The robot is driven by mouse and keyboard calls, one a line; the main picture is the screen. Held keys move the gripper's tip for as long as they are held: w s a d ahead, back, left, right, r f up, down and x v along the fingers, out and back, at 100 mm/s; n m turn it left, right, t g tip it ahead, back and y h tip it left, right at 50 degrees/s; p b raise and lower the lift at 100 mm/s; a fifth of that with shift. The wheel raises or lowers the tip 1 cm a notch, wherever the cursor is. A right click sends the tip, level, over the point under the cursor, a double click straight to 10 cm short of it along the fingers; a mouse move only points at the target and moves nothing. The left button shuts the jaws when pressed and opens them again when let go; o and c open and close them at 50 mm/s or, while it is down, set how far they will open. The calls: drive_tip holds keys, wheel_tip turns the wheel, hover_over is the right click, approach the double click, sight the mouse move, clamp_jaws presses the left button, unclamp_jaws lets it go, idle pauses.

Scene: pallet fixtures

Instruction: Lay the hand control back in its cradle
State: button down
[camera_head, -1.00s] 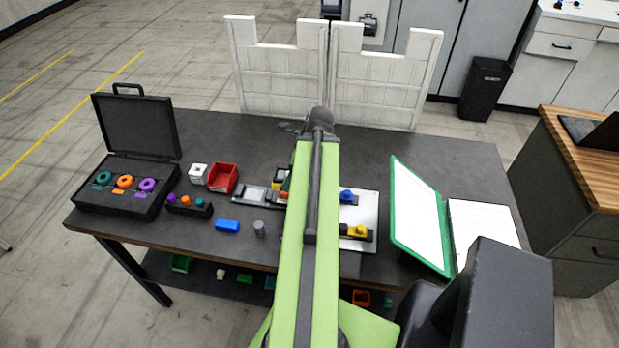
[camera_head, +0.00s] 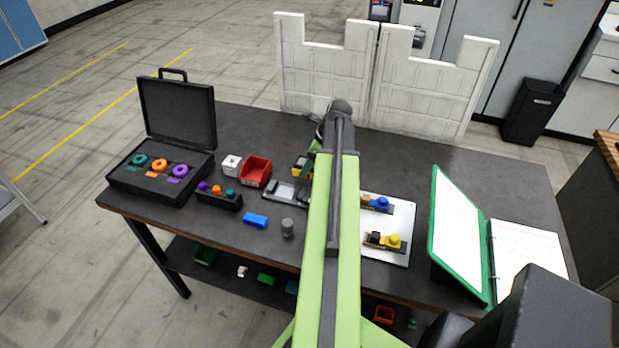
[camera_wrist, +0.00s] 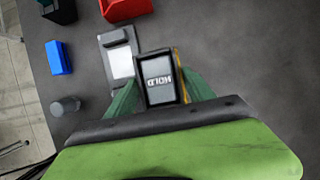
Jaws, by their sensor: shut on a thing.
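The hand control (camera_wrist: 158,80) is a dark box with a white-lettered grey label and a yellow edge. My gripper (camera_wrist: 155,92) is shut on it, with a green finger at each side. In the head view the hand control (camera_head: 301,168) shows partly, left of my arm. The cradle (camera_wrist: 119,60) is a grey tray with a light panel on the table. It lies just up and left of the hand control in the wrist view, partly covered by it. In the head view the cradle (camera_head: 283,190) is just below the hand control. I cannot tell the gap between them.
A red bin (camera_head: 256,172), a white block (camera_head: 231,164), a blue block (camera_head: 255,220) and a grey cylinder (camera_head: 287,228) stand near the cradle. A white plate with clamps (camera_head: 398,252) lies right of my arm. White panels (camera_head: 325,70) stand behind the table.

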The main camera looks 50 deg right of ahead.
drive_tip(key=shift+w+f, duration=0.25)
drive_tip(key=shift+w, duration=0.25)
wheel_tip(320, 180, down, 4)
drive_tip(key=b, duration=0.4)
drive_tip(key=shift+f, duration=0.15)
drive_tip(key=shift+r, duration=0.2)
drive_tip(key=shift+f, duration=0.15)
drive_tip(key=c, duration=0.7)
unclamp_jaws()
drive_tip(key=shift+o, duration=0.2)
drive_tip(key=shift+s+r+p, duration=0.15)
drive_tip(key=shift+r+p, duration=0.25)
drive_tip(key=shift+r, duration=0.15)
drive_tip(key=p+v, duration=1)
drive_tip(key=v, duration=0.1)
drive_tip(key=shift+s+d+r+p, duration=0.15)
drive_tip(key=shift+r+p, duration=0.05)
drive_tip(key=shift+p, duration=0.1)
drive_tip(key=shift+f, duration=0.1)
